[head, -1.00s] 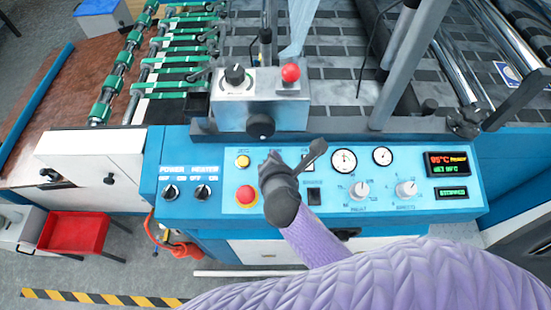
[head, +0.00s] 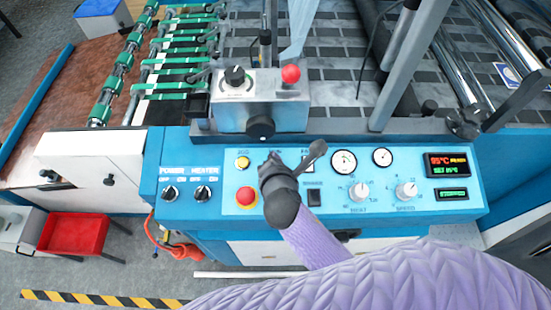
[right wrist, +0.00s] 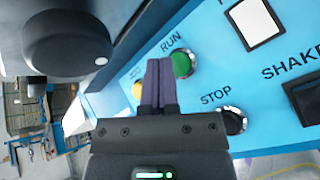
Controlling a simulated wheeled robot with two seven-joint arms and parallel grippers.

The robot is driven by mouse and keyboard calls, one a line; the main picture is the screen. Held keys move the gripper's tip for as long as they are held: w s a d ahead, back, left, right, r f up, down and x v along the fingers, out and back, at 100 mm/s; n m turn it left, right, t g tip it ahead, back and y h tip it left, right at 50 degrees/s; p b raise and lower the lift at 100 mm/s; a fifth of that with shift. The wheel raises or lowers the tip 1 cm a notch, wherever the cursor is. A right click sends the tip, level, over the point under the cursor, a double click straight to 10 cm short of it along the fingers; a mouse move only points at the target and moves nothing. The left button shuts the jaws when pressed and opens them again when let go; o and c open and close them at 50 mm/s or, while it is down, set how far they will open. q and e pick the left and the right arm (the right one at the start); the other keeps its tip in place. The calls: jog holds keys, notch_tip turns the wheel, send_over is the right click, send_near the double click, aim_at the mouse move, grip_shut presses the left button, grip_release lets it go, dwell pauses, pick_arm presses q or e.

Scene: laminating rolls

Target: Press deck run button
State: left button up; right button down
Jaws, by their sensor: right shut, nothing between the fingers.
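The blue control panel (head: 330,219) lies across the middle of the head view. In the right wrist view the green RUN button (right wrist: 182,65) has a metal ring and sits beside its RUN label. The dark STOP button (right wrist: 234,119) is to its lower right. My right gripper (right wrist: 158,64) is shut and empty, its fingertips beside the green button and partly over its left edge. I cannot tell whether they touch it. In the head view the right gripper (head: 273,160) hides the green button. My left gripper is not in view.
A yellow button (head: 242,162) and a red mushroom button (head: 246,197) are left of the gripper. A grey box with a black knob (head: 260,127) overhangs the panel close by. Dials and knobs lie to the right. A small green display (head: 453,194) appears to read STOPPED.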

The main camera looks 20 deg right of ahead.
dwell(0.6)
jog(key=shift+w+f, duration=0.1)
jog(key=shift+f, duration=0.35)
